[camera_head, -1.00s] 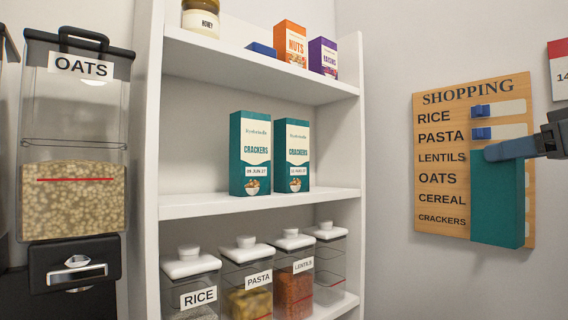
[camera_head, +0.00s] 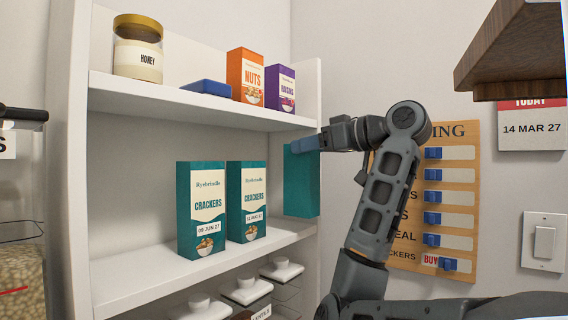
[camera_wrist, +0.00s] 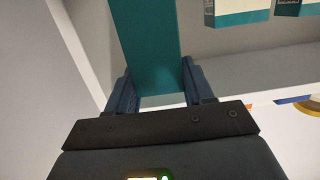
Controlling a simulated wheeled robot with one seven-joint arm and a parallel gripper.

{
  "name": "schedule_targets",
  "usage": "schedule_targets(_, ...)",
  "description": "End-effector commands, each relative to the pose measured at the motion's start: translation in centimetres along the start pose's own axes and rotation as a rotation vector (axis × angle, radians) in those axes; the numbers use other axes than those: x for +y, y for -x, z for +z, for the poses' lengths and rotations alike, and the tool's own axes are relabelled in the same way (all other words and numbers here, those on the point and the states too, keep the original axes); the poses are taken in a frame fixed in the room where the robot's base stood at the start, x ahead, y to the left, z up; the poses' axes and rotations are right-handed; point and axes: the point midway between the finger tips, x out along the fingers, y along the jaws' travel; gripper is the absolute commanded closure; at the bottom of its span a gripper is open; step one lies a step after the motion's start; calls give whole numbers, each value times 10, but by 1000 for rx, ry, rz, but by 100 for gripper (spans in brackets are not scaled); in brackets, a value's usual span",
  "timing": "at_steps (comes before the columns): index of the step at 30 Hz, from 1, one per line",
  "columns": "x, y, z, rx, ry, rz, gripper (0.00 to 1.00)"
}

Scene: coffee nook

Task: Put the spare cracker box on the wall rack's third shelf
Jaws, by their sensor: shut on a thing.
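My gripper (camera_head: 303,146) is shut on the top part of a teal cracker box (camera_head: 302,185), which hangs upright with a plain side facing the head camera. The box is at the right end of the wall rack (camera_head: 70,170), near the right side panel and at about the height of the cracker shelf (camera_head: 150,283). I cannot tell whether its base touches the shelf. In the wrist view the box (camera_wrist: 150,40) sits between both fingers. Two labelled cracker boxes, (camera_head: 201,210) and (camera_head: 246,202), stand on that shelf to its left.
The shelf above holds a honey jar (camera_head: 138,50), a blue item (camera_head: 206,88), a nuts box (camera_head: 245,78) and a raisins box (camera_head: 280,90). Lidded canisters (camera_head: 247,290) stand below. A shopping board (camera_head: 465,210) hangs right, and a wooden shelf (camera_head: 510,45) juts out upper right.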

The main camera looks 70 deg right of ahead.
Motion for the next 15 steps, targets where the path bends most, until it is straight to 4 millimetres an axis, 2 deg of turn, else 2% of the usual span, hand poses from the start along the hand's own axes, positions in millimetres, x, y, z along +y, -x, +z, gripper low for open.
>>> schedule_targets(1, -2, -14, -3, -2, -1, -5, 100)
schedule_targets(6, 0, -48, -9, -1, -1, -2, 100)
schedule_targets(10, 0, -63, -11, 1, 0, -1, 100)
schedule_targets(15, 0, -68, -6, -1, -1, 1, 100)
